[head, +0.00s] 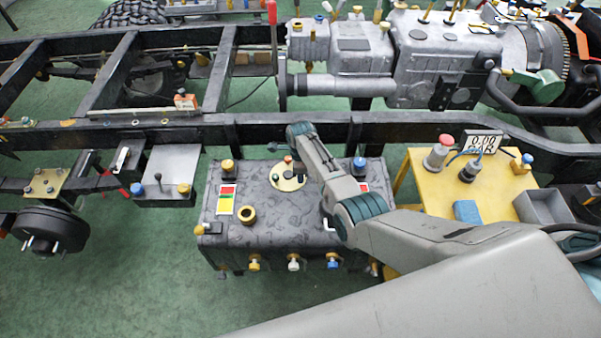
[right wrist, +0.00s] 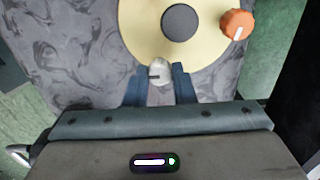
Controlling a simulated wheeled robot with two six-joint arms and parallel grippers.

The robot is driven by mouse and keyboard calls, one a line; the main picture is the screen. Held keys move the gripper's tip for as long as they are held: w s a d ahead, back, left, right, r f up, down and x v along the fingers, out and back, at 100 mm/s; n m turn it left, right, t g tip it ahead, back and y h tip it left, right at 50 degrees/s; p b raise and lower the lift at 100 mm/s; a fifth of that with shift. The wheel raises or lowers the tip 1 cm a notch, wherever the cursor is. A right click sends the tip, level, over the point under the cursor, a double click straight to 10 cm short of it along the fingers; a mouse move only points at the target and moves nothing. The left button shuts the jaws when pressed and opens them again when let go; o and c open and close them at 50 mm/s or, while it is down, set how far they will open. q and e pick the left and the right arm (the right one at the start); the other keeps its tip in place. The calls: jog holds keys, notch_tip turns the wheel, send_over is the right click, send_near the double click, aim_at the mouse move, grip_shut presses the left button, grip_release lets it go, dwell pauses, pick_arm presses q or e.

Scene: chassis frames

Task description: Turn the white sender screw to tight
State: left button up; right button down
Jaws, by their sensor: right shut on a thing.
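The white sender screw (right wrist: 160,69) is at the edge of a round pale yellow plate (right wrist: 141,34) in the right wrist view. A short dark mark shows on its top. My right gripper (right wrist: 159,82) is shut on it, one blue-grey finger on either side. In the head view the yellow plate (head: 284,184) lies on top of a dark grey mottled tank (head: 262,221). My right arm reaches over the tank from the right, and the screw cannot be made out there. My left gripper is not in view.
A dark round cap (right wrist: 182,22) sits mid-plate, with an orange knob (right wrist: 237,24) at its edge. A yellow table (head: 420,198) with parts is at right. The chassis rail (head: 200,131) runs behind the tank.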

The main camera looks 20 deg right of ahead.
jog(key=c, duration=1.2)
grip_release()
jog(key=shift+r, duration=0.15)
notch_tip(320, 180, up, 11)
jog(key=shift+f, duration=0.2)
jog(key=shift+f, duration=0.1)
